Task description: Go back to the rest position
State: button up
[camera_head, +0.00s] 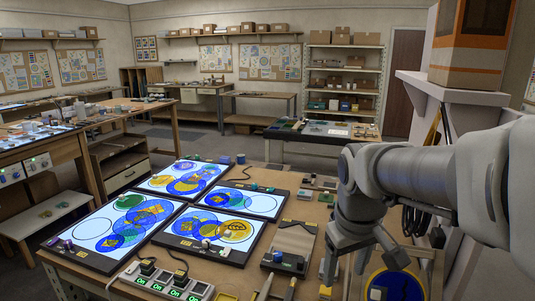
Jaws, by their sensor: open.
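My gripper (364,262) hangs at the lower right with its fingers pointing down and spread apart. I see nothing held between the fingers. It is over the right part of the wooden workbench (215,272). A blue round disc with a yellow rim (408,287) lies just below and right of it, with a small pale piece on it. My arm comes in from the right edge. The fingertips are small, and I cannot tell how high they are above the bench.
Several lit panels (105,212) with blue, yellow and green glass discs cover the bench's left and middle. A power strip (165,285) lies at the front. A white shelf (455,90) is at right.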

jog(key=s+r+m+t, duration=0.1)
jog(key=s+m+t, duration=0.2)
jog(key=s, duration=0.8)
jog(key=shift+s+r+y, duration=0.2)
jog(key=shift+s+y, duration=0.1)
